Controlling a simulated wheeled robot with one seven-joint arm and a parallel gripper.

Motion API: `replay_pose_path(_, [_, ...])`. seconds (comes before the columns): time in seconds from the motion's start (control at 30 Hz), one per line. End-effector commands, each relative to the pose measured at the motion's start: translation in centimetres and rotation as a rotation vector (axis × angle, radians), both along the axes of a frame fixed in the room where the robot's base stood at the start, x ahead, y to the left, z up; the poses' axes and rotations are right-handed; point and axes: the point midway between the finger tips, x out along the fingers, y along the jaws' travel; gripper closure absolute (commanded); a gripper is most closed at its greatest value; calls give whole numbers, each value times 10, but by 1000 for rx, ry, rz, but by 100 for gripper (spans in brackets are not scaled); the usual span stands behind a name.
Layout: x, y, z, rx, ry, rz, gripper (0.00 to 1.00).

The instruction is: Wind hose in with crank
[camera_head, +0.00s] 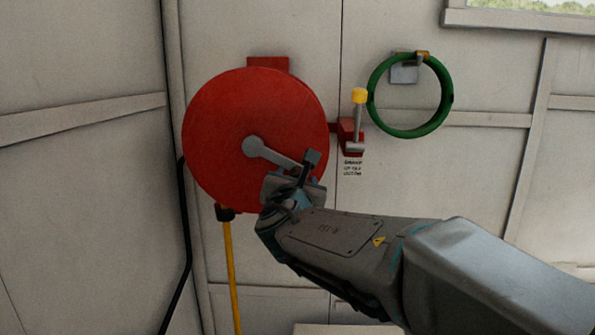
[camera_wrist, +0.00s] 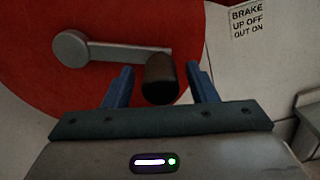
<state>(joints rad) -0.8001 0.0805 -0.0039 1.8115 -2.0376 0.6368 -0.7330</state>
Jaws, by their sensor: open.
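A round red hose reel (camera_head: 225,130) is mounted on the wall. Its grey crank arm (camera_head: 272,154) runs from the hub to the lower right. In the wrist view the crank arm (camera_wrist: 115,50) ends in a dark crank handle (camera_wrist: 161,78). My gripper (camera_wrist: 160,85) is open, with one blue finger on each side of the handle; I cannot tell whether either touches it. A yellow hose (camera_head: 229,270) hangs straight down from a dark fitting under the reel.
A brake lever (camera_head: 358,120) with a yellow knob stands upright right of the reel, above a label (camera_wrist: 250,18) reading "BRAKE UP OFF OUT ON". A green hose coil (camera_head: 443,100) hangs further right. A black pipe (camera_head: 186,240) runs down the wall at left.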

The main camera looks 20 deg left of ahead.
Motion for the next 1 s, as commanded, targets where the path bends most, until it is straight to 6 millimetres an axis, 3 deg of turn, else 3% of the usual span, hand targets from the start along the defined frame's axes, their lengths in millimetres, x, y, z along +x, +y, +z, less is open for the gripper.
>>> replay_pose_path(0.2, [14,3,0,1,1,-1,48])
replay_pose_path(0.47, [15,3,0,0,0,-1,48])
replay_pose_path(0.67, [15,3,0,1,1,-1,98])
replay_pose_path(1.0, [13,6,-5,26,6,3,100])
